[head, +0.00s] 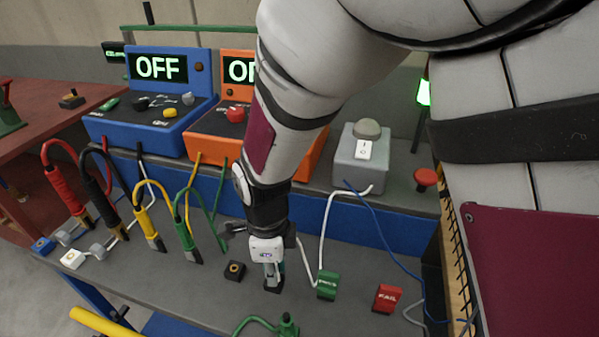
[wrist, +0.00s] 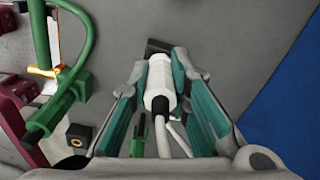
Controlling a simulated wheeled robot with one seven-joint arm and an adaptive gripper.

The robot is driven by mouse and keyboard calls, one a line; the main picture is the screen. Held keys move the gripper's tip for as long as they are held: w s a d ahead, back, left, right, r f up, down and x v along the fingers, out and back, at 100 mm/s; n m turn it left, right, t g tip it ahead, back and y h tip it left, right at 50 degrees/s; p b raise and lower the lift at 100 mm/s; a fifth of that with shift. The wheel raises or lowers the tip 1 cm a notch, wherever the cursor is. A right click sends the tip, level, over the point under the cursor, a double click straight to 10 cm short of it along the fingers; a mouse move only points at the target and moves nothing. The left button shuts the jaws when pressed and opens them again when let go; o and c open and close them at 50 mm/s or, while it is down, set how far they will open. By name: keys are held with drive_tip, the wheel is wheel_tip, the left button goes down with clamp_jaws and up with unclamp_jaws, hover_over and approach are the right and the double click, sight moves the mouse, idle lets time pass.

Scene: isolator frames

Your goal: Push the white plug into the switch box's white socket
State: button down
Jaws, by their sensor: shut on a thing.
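My gripper (head: 272,280) points down over the grey bench. In the wrist view its teal-padded fingers (wrist: 172,95) are closed on the white plug (wrist: 158,82), a ribbed white cylinder with a black end. A dark block (wrist: 157,46) lies just beyond the plug; I cannot tell whether they touch. The switch box (head: 360,160) is a grey box with a domed lamp and white rocker switch, standing on the raised shelf behind. A white cable (head: 324,225) runs from it down toward my gripper. I cannot make out a white socket clearly; the plug is mostly hidden in the head view.
A small black block with a yellow ring (head: 235,270) is left of my gripper. Green (head: 327,285) and red (head: 387,298) blocks are to the right. Red, black, yellow and green plugs (head: 188,243) with cables stand left. Blue (head: 155,95) and orange (head: 215,130) consoles are behind.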

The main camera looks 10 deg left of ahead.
wheel_tip(320, 180, up, 10)
drive_tip(key=shift+p, duration=0.85)
